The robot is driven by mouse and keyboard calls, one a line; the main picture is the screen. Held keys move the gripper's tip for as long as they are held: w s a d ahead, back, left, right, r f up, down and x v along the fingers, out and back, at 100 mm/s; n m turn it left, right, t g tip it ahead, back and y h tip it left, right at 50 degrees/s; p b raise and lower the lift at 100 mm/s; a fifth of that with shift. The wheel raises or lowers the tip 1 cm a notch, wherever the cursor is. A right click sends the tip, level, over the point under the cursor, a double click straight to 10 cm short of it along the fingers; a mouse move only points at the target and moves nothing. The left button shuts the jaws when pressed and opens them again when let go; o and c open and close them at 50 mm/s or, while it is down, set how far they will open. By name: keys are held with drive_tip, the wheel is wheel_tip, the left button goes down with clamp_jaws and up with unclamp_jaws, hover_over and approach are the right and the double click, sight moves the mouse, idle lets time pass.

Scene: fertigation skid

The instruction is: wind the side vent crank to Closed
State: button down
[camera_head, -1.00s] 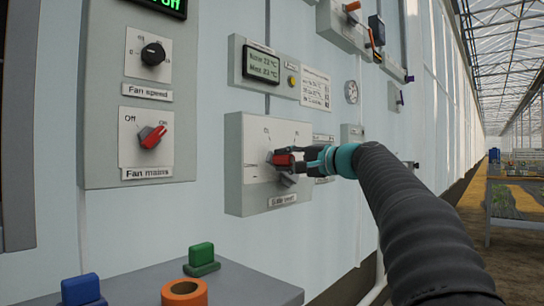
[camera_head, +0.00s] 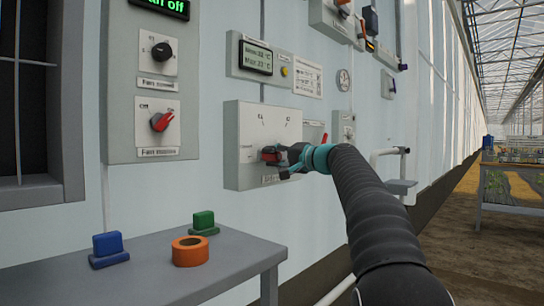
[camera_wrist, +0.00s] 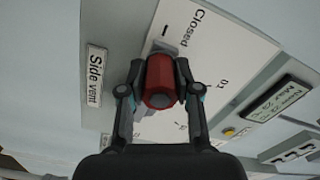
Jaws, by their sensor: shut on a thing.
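The side vent panel (camera_head: 244,122) is a pale box on the wall with marks on its face. Its crank has a red handle (camera_head: 271,155), low on the panel. The handle also shows in the wrist view (camera_wrist: 159,84), near a dial plate printed "Closed" (camera_wrist: 183,27) and a "Side vent" label (camera_wrist: 96,75). My gripper (camera_head: 276,157) is shut on the red handle, with one finger on each side in the wrist view (camera_wrist: 158,78). The handle and fingers cover the crank's hub and much of its arm, so I cannot tell its exact setting.
A grey table (camera_head: 150,272) stands below at the left, holding a blue block (camera_head: 108,249), a green block (camera_head: 203,222) and an orange ring (camera_head: 190,252). Fan switches (camera_head: 160,85) are left of the panel. A display box (camera_head: 258,57) is above. A pipe (camera_head: 390,152) is at right.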

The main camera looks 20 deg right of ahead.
drive_tip(key=shift+w+d+f, duration=0.15)
drive_tip(key=shift+d+f, duration=0.1)
drive_tip(key=c, duration=1.2)
unclamp_jaws()
drive_tip(key=o, duration=0.3)
drive_tip(key=shift+d, duration=0.15)
drive_tip(key=shift+o, duration=0.2)
drive_tip(key=shift+a+r, duration=0.1)
drive_tip(key=shift+a, duration=0.15)
drive_tip(key=v, duration=1.2)
